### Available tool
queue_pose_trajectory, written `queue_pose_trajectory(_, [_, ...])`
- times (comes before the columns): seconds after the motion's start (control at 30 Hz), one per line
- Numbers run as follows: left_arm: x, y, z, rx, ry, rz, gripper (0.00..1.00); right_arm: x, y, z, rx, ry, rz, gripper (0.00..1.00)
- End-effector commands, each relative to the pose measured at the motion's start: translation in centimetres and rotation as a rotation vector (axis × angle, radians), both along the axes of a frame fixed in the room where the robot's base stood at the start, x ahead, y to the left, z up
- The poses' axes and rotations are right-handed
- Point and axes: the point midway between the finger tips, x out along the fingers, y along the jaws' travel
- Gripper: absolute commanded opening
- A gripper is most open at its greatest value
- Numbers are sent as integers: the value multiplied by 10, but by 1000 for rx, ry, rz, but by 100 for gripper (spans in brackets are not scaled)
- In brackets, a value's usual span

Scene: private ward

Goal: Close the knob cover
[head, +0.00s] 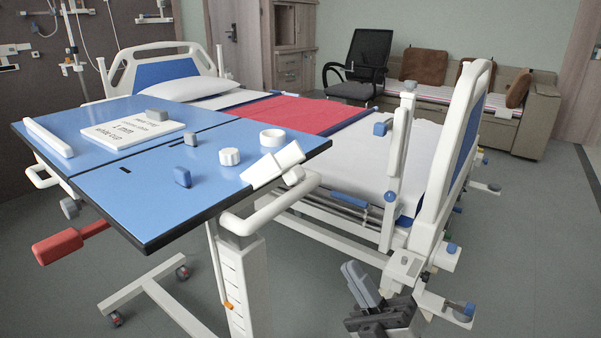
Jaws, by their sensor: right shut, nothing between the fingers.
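On the blue overbed table (105,190) a white ribbed round knob (229,156) stands near the right part of the top. To its right, at the table's edge, are white block-like flaps (272,165) that may be the knob cover; they sit tilted and apart from the knob. I cannot tell for sure which piece is the cover. My right gripper (353,271) is at the bottom, right of the table and well below its top, shut and empty. My left gripper is not in view.
Small grey-blue blocks (183,177) and a white lettered plate (110,136) are on the table. The bed's white end panel (464,150) and rail post (397,150) rise near my right gripper. Grey floor (540,260) is clear at the right.

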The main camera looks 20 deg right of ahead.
Motion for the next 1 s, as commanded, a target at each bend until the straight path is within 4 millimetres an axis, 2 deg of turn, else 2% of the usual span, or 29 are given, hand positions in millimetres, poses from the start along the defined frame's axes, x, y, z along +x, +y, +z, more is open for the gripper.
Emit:
queue_pose_trajectory(0.13, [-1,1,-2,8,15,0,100,0,0,8,-29,-63,-17,0])
queue_pose_trajectory(0.27, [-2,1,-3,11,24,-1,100,9,7,23,-28,-67,-16,0])
queue_pose_trajectory(0.7, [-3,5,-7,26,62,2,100,54,43,91,-27,-63,-15,0])
queue_pose_trajectory(1.0, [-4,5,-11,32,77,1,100,67,53,109,-25,-59,-16,0])
